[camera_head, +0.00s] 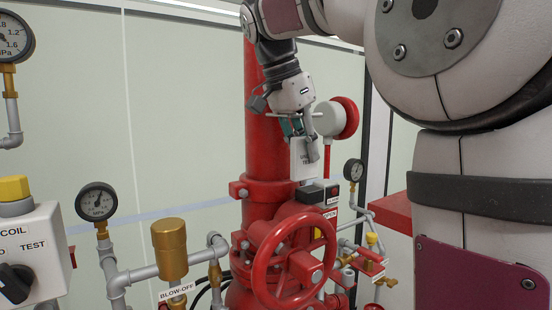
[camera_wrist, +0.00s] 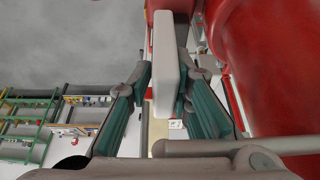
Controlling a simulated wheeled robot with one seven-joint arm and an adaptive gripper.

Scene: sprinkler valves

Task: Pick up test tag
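The test tag is a pale, flat plate. In the head view the tag (camera_head: 303,158) stands upright in front of the tall red pipe, its dark lettering partly covered. My gripper (camera_head: 308,142) comes down from above onto its upper part, with one finger over its right side. In the wrist view the tag (camera_wrist: 166,65) is seen nearly edge-on between the two teal finger pads of my gripper (camera_wrist: 166,85). The fingertips lie close on either side of it. I cannot tell whether both pads touch it.
The red pipe (camera_head: 262,130) is just left of the tag, and a red handwheel (camera_head: 295,262) is below. A white-and-red round bell (camera_head: 340,118) is close to the right. Gauges, a brass fitting (camera_head: 169,247) and a grey control box (camera_head: 35,250) are at the left.

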